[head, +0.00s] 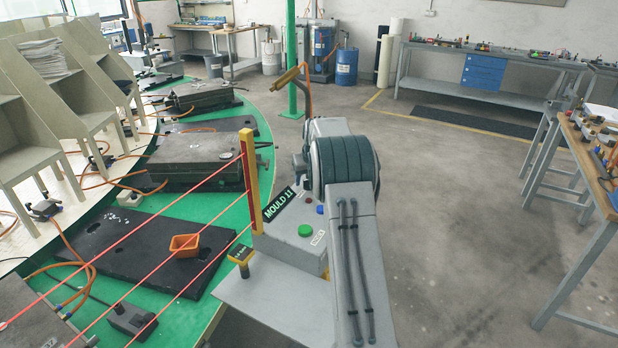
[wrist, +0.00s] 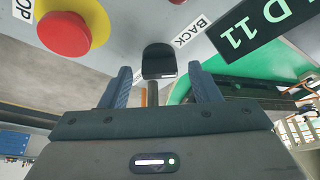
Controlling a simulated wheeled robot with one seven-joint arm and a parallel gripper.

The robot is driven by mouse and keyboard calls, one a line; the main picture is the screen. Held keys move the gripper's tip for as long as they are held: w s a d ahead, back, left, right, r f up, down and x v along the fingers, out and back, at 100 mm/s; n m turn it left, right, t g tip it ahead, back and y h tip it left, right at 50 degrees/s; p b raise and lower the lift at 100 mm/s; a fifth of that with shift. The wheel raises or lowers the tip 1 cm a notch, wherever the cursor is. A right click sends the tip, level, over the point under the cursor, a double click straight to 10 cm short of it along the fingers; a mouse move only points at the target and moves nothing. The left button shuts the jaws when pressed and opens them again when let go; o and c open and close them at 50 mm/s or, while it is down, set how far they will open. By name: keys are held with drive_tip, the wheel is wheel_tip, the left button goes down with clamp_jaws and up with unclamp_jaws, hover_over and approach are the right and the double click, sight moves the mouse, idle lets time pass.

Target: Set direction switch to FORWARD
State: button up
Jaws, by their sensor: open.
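The direction switch (wrist: 158,59) is a black knob on the grey control panel, seen close up in the wrist view, with a white mark on its lower edge. A label reading BACK (wrist: 190,32) sits beside it on the right. No FORWARD label can be read. My gripper (wrist: 159,70) is open, with its two dark blue fingers apart and the knob between and just beyond their tips. Contact cannot be told. In the head view the control panel (head: 290,248) shows partly, while my arm hides the gripper and the switch.
A red button on a yellow base (wrist: 64,34) is at the upper left of the wrist view. The MOULD 11 sign (head: 280,203) and a green button (head: 305,231) are on the panel. A yellow post (head: 250,180) with red beams stands left of it.

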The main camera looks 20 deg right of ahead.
drive_tip(key=c, duration=1)
drive_tip(key=m+h, duration=0.1)
drive_tip(key=m, duration=0.3)
drive_tip(key=shift+a+m+g+h, duration=0.2)
drive_tip(key=shift+m+g+h, duration=0.1)
drive_tip(key=shift+m+h, duration=0.1)
drive_tip(key=m+g+h, duration=0.1)
drive_tip(key=m, duration=0.3)
drive_tip(key=shift+w+m+p, duration=0.15)
drive_tip(key=shift+m+p, duration=0.15)
drive_tip(key=shift+p, duration=0.1)
drive_tip(key=m+g+p, duration=0.1)
drive_tip(key=m, duration=0.1)
drive_tip(key=m+h+p, duration=0.1)
drive_tip(key=m, duration=0.1)
drive_tip(key=shift+w+r+g, duration=0.1)
drive_tip(key=shift+r+g, duration=0.05)
drive_tip(key=shift+g, duration=0.25)
drive_tip(key=shift+w+m+g+p, duration=0.1)
drive_tip(key=shift+m+g+p, duration=0.7)
drive_tip(key=shift+m+p, duration=1.25)
drive_tip(key=shift+m, duration=0.35)
